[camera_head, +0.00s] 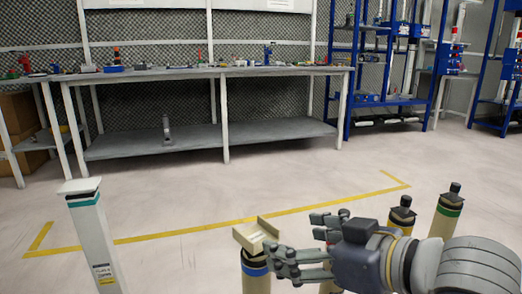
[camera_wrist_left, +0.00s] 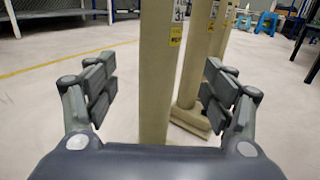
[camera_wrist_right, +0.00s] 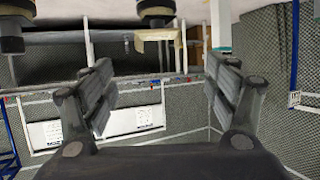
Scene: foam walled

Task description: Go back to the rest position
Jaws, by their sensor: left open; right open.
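My right gripper (camera_head: 300,252) reaches in from the right in the head view, with its fingers pointing left. Its fingers are spread and empty in the right wrist view (camera_wrist_right: 160,85), where the scene looks upside down. In the head view its fingertips are beside or in front of the blue-banded post (camera_head: 256,284); I cannot tell whether they touch. My left gripper (camera_wrist_left: 160,88) shows only in the left wrist view. It is open, and a beige post (camera_wrist_left: 156,60) stands between its fingers in the picture; the depth between them is unclear.
A white post with a teal band (camera_head: 90,235) stands at left. Posts with yellow (camera_head: 402,216) and green (camera_head: 446,214) bands stand behind my right arm. A workbench (camera_head: 200,75) with small items is at the back, blue shelving (camera_head: 385,100) at right.

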